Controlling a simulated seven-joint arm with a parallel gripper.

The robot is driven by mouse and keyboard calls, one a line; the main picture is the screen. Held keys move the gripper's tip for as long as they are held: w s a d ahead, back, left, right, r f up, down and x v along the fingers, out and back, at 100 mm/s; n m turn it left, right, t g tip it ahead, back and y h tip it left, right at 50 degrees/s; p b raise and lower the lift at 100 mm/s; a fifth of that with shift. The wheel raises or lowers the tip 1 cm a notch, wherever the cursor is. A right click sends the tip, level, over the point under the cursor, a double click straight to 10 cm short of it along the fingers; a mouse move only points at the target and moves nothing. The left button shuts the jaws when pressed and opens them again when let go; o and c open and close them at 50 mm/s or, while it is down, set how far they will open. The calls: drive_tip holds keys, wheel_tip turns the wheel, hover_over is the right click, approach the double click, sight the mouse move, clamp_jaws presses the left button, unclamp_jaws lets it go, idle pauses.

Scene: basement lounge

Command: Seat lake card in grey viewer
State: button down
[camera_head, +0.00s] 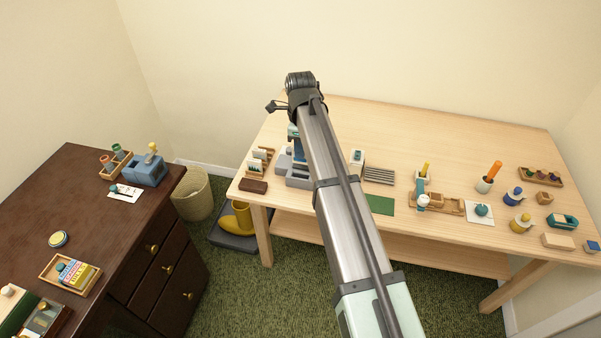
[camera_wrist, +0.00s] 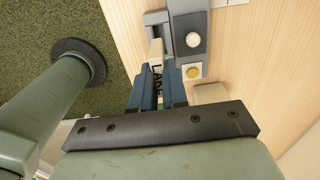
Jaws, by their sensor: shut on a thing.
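My gripper (camera_wrist: 158,95) has blue fingers and is shut on the lake card (camera_wrist: 156,55), a pale card with dark letters reading "LAKE". The fingers hide part of the card. The grey viewer (camera_wrist: 190,53) lies just beyond, with a white round knob and a yellow button. The card's far end is close to the viewer's left, darker grey part; I cannot tell whether it is inside or only beside it. In the head view the viewer (camera_head: 298,182) stands at the table's left end, partly hidden by my arm, and the card cannot be made out.
A wooden rack of cards (camera_head: 259,166) and a dark brown block (camera_head: 253,186) stand left of the viewer. The table's back is clear.

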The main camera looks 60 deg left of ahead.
sight(300, 163)
drive_tip(key=shift+f, duration=4.2)
drive_tip(key=shift+f, duration=0.15)
drive_tip(key=c, duration=1.1)
unclamp_jaws()
drive_tip(key=shift+c, duration=0.2)
wheel_tip(300, 163, up, 12)
drive_tip(key=shift+r, duration=0.15)
